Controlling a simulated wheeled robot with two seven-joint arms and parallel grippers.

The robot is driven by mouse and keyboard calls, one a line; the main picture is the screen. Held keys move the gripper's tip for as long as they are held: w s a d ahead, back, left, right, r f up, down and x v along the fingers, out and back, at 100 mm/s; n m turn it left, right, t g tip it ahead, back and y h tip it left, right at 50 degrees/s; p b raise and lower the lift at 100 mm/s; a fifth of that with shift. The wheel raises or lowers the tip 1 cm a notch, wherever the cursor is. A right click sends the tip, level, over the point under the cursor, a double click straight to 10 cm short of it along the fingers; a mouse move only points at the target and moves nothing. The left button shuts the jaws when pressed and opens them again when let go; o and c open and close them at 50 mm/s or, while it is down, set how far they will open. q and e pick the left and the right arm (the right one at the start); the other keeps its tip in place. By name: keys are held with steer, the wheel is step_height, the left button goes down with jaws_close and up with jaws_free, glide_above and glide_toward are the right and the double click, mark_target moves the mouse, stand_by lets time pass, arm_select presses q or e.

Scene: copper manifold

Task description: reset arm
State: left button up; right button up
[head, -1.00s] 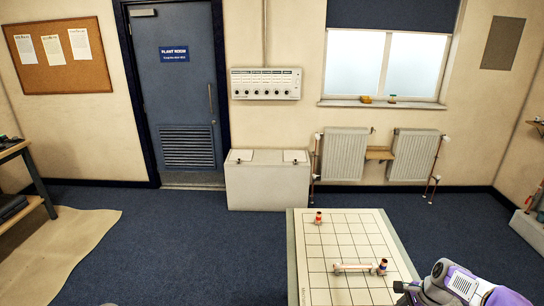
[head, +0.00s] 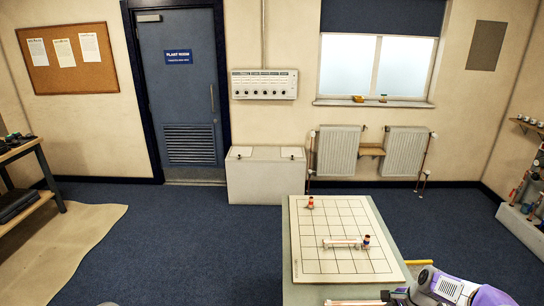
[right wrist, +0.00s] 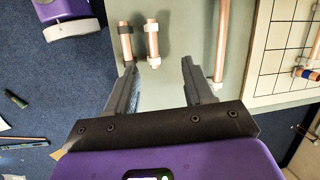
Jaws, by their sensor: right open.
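My right gripper (head: 386,297) is at the bottom right of the head view. In the right wrist view the gripper (right wrist: 160,76) is open and empty, with short copper pipes (right wrist: 152,38) (right wrist: 125,40) beyond its fingers on the grey-green table. A longer copper pipe (right wrist: 221,45) lies to their right. On the gridded board (head: 325,265), a copper pipe (head: 342,243) lies beside a dark blue and orange fitting (head: 366,242). A red-orange fitting (head: 310,203) stands near the board's far left corner.
A white cabinet (head: 265,175) and radiators (head: 338,150) stand along the back wall. A workbench (head: 20,160) is at the left and a shelf of fittings (head: 530,127) at the right. The blue carpet (head: 190,240) left of the table is mostly clear.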

steer(key=w+a+f+n, duration=0.2)
steer(key=a+f+n, duration=0.1)
steer(key=a+f, duration=0.45)
steer(key=s+a+f+n, duration=0.1)
steer(key=s+a+f, duration=0.1)
steer(key=a, duration=0.1)
steer(key=s+a+f+n, duration=0.2)
steer(key=a+f, duration=0.1)
steer(key=a, duration=0.1)
steer(key=s+a+f+n+g+y, duration=0.1)
steer(key=s+a+f+n, duration=0.1)
steer(key=a+f, duration=0.1)
steer(key=shift+a, duration=0.55)
steer(key=s+a+f+n, duration=0.2)
steer(key=s+a+n, duration=0.25)
steer(key=s, duration=0.25)
steer(key=s+a+f+n, duration=0.3)
steer(key=s+a, duration=0.3)
steer(key=s, duration=0.1)
arm_select(q)
step_height(320, 180, down, 10)
steer(key=w+b, duration=0.1)
steer(key=b, duration=0.9)
steer(key=shift+w+f, duration=0.25)
steer(key=shift+w, duration=0.05)
arm_select(e)
step_height(320, 180, down, 10)
steer(key=w, duration=0.1)
steer(key=shift+w+r, duration=0.2)
steer(key=shift+w, duration=0.1)
